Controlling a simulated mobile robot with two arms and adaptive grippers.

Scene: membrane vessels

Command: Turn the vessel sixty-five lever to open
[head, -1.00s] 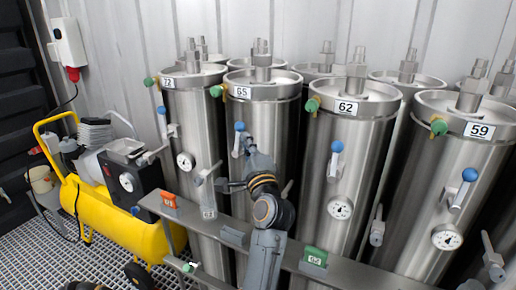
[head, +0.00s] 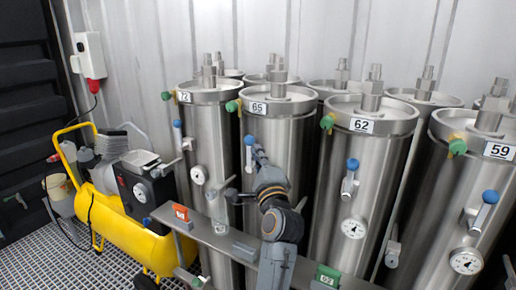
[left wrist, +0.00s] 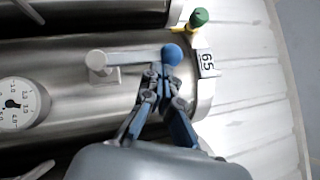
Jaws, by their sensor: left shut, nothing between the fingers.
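Vessel sixty-five (head: 285,150) is a steel cylinder with a "65" label, second from the left in the front row. In the left wrist view (left wrist: 80,60) it lies sideways. Its lever (left wrist: 130,58) has a pale hub and a blue ball end; it runs along the vessel with the ball toward the label. In the head view the blue ball (head: 248,140) shows just by my gripper, and the rest of the lever is mostly hidden. My left gripper (left wrist: 159,72) is shut and empty, its fingertips at the side of the lever close to the ball; contact is unclear. My right gripper is out of view.
Vessels 72 (head: 205,130), 62 (head: 345,165) and 59 (head: 455,200) stand close on both sides with similar blue-ended levers. A metal rail (head: 222,238) with orange and green tags crosses in front. A yellow compressor (head: 125,220) stands left on the grating.

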